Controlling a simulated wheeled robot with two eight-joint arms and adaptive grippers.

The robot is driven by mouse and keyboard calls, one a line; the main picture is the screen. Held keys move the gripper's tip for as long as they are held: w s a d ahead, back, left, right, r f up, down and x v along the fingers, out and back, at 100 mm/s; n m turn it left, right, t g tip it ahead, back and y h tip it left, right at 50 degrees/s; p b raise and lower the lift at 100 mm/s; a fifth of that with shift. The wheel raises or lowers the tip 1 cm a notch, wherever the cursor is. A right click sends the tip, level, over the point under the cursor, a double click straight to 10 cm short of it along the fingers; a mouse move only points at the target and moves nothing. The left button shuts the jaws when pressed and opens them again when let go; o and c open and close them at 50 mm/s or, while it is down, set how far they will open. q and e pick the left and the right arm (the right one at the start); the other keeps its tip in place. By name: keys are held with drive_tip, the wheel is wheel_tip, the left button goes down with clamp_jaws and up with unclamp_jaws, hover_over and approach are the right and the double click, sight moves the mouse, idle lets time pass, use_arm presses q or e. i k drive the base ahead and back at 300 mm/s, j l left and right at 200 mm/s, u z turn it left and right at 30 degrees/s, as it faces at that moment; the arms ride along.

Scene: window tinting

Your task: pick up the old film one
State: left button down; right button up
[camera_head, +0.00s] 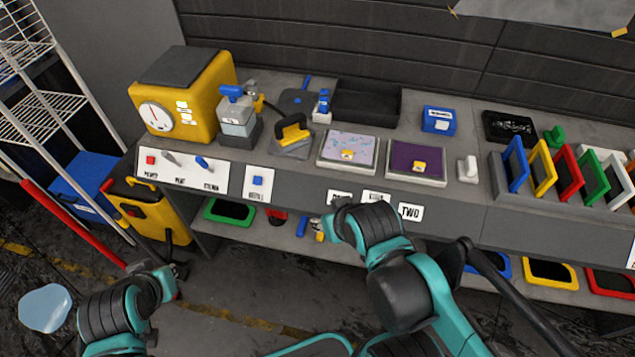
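Two framed film panels lie side by side on the bench. The left one has a mottled pink and pale blue film (335,142) with a small yellow tab. The right one has a dark purple film (402,155), also with a yellow tab. Labels stand on the bench front below them; one reads TWO (410,212), and the one below the mottled panel is partly covered by my arm. My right gripper (338,207) is in front of the bench edge, below the mottled panel and apart from it. My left gripper (177,272) is low at the left, away from the bench top. Finger openings are unclear.
A yellow machine with a dial (182,98), a steamer-like device (238,118) and a yellow-handled tool (292,133) stand left of the panels. A black tray (365,103) lies behind. Coloured frames (543,168) stand at right. A white knob (467,168) is beside the purple panel.

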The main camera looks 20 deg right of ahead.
sight(339, 146)
drive_tip(key=z, duration=1.35)
